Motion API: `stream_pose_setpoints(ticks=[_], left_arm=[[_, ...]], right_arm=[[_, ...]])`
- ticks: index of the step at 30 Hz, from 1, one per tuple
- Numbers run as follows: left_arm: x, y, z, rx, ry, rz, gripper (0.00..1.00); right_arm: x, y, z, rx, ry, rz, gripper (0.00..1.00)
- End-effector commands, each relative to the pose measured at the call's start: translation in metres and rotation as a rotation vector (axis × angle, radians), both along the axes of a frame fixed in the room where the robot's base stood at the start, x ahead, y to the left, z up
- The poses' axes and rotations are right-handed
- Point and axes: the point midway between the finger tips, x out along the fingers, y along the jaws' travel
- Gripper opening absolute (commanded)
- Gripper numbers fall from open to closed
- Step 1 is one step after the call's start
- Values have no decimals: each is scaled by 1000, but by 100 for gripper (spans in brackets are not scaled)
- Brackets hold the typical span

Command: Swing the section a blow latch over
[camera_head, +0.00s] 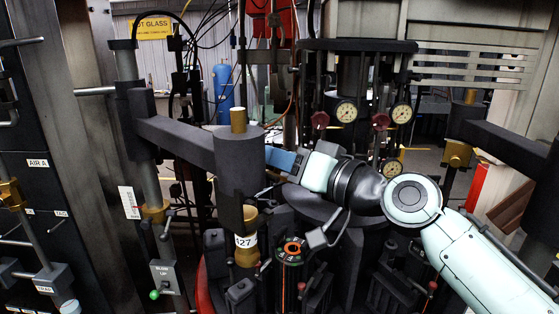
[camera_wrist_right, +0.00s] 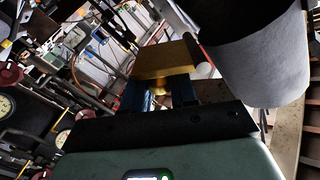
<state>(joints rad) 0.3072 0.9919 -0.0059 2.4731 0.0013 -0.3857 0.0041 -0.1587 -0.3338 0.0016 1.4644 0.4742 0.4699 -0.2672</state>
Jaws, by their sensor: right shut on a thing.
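My right gripper (camera_head: 276,160) comes in from the right, its blue fingers against or just behind the dark upright cylinder (camera_head: 239,166) on the end of the left swing arm (camera_head: 180,139). In the right wrist view the gripper (camera_wrist_right: 160,92) is shut on a brass block (camera_wrist_right: 166,60), which I take to be the latch. The dark cylinder (camera_wrist_right: 258,48) stands right beside it there. In the head view the held block is hidden behind the cylinder. A similar brass block (camera_head: 457,153) sits on the right post. My left gripper is not in view.
A panel marked BLOW UP (camera_head: 163,276) with a green knob stands at lower left. A brass piece with a 127 tag (camera_head: 246,241) sits below the cylinder. Gauges (camera_head: 346,112) and red handwheels (camera_head: 320,120) stand behind my right wrist. Room around the gripper is tight.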

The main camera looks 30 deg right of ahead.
Motion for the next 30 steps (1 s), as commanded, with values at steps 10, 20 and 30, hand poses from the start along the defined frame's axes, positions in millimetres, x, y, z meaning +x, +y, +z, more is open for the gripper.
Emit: stream_pose_setpoints(ticks=[10, 20, 30], left_arm=[[-7, 0, -13, 1, 8, 0, 43], [-10, 0, -19, 1, 11, 0, 43], [-11, 0, -20, 0, 12, 0, 43]], right_arm=[[0, 0, -18, 311, 114, 0, 0], [-1, 4, -31, 604, 219, 0, 0], [-3, 10, -40, 848, 306, 1, 0]])
